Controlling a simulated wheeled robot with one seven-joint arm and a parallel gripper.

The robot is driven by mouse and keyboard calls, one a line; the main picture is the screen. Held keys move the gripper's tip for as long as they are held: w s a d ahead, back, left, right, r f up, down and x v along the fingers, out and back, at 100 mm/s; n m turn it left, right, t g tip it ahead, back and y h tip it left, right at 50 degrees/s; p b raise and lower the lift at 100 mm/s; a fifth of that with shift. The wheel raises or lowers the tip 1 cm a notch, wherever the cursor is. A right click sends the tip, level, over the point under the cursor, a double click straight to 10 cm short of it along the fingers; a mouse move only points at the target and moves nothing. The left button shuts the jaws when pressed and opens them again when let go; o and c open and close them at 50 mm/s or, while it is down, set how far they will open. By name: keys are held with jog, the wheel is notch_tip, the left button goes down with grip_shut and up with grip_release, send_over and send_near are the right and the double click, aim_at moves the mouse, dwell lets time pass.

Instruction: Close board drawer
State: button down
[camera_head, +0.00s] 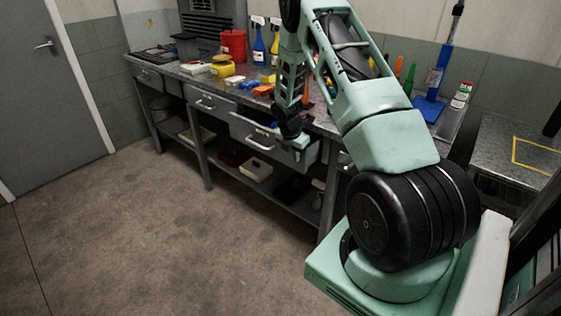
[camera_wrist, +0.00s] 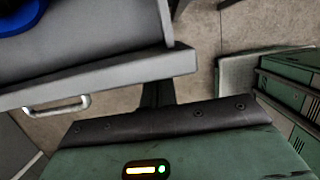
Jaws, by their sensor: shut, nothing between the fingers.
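A grey drawer (camera_head: 262,139) stands pulled out from under the workbench in the head view. In the wrist view, its grey front (camera_wrist: 110,76) runs across the left half, with a metal bar handle (camera_wrist: 57,106) on its face. Part of a blue object (camera_wrist: 20,16) lies inside it. My gripper (camera_head: 298,142) is at the right end of the drawer front in the head view. In the wrist view, my dark fingers (camera_wrist: 157,94) are shut and empty, close to the right end of the front. I cannot tell whether they touch it.
The workbench top (camera_head: 180,66) holds a red bucket (camera_head: 233,45), a yellow container (camera_head: 222,66) and spray bottles (camera_head: 259,46). Another drawer (camera_head: 208,102) is to the left. A lower shelf (camera_head: 228,164) holds boxes. The floor (camera_head: 130,230) in front is clear.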

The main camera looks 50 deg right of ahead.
jog(key=d+p, duration=0.1)
jog(key=d, duration=0.7)
jog(key=shift+w+d, duration=0.1)
jog(key=shift+w, duration=0.05)
jog(key=shift+d+r, duration=0.1)
